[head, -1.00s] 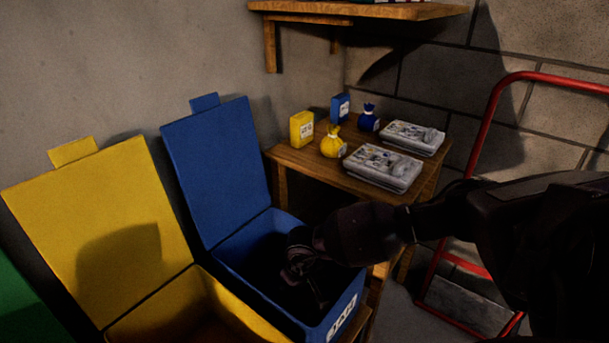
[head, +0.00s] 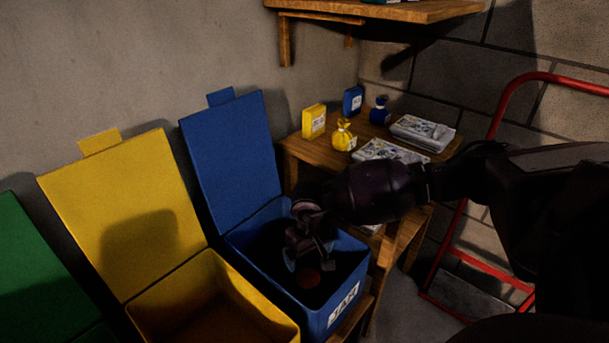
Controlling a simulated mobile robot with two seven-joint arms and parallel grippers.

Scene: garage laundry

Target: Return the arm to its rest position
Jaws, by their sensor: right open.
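My right arm reaches in from the right, and its dark gripper (head: 308,252) is over the open blue bin (head: 348,268), fingers pointing down. The gripper is open, and I see nothing held between its fingers. The forearm hides part of the wooden table. My left gripper is not in view.
An open yellow bin (head: 245,312) and a green bin (head: 30,270) stand to the left. The wooden table (head: 300,148) holds boxes, tied bags and newspaper bundles (head: 423,133). A wooden shelf (head: 380,12) hangs above. A red hand truck (head: 495,115) stands at the right.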

